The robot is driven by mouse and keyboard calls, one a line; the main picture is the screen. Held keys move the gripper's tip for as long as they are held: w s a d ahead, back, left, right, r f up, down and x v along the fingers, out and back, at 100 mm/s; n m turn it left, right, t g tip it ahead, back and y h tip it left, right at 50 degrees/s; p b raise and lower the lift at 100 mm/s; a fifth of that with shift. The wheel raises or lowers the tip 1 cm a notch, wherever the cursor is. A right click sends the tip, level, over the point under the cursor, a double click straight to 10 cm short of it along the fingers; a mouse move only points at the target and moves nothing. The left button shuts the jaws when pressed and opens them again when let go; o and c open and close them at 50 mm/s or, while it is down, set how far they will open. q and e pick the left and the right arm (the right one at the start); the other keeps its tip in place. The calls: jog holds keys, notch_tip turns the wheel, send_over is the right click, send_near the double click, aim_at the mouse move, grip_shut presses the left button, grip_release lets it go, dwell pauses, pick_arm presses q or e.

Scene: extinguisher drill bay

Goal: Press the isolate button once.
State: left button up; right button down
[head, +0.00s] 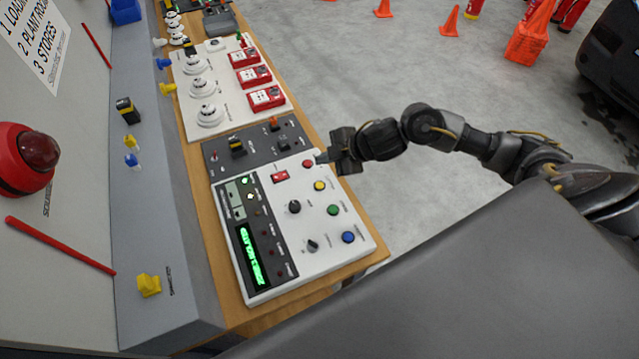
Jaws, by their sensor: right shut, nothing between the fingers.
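A white control panel (325,262) lies on the wooden bench. Along its right side are a red button (308,163), a yellow button (320,185), a green button (333,210) and a blue button (348,237). Their labels are too small to read, so I cannot tell which is isolate. My right gripper (322,157) is shut and empty, its fingertips just right of the red button at the panel's far edge. I cannot tell whether they touch the panel. My left gripper is not in view.
The panel also has a lit green display (252,257), black knobs (294,206) and a red switch (280,177). A dark switch plate (262,143) adjoins it. Beyond are red call points (267,97) and white detectors (210,115). Open floor (390,60) lies to the right.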

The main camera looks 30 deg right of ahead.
jog(key=b, duration=0.8)
send_over(323, 186)
notch_tip(323, 186, down, 8)
jog(key=shift+f, duration=0.1)
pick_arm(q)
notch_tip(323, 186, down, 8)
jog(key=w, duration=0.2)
pick_arm(e)
jog(key=shift+f, duration=0.35)
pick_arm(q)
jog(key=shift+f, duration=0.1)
pick_arm(e)
jog(key=shift+f, duration=0.1)
dwell(0.5)
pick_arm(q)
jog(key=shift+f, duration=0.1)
pick_arm(e)
jog(key=shift+f, duration=0.3)
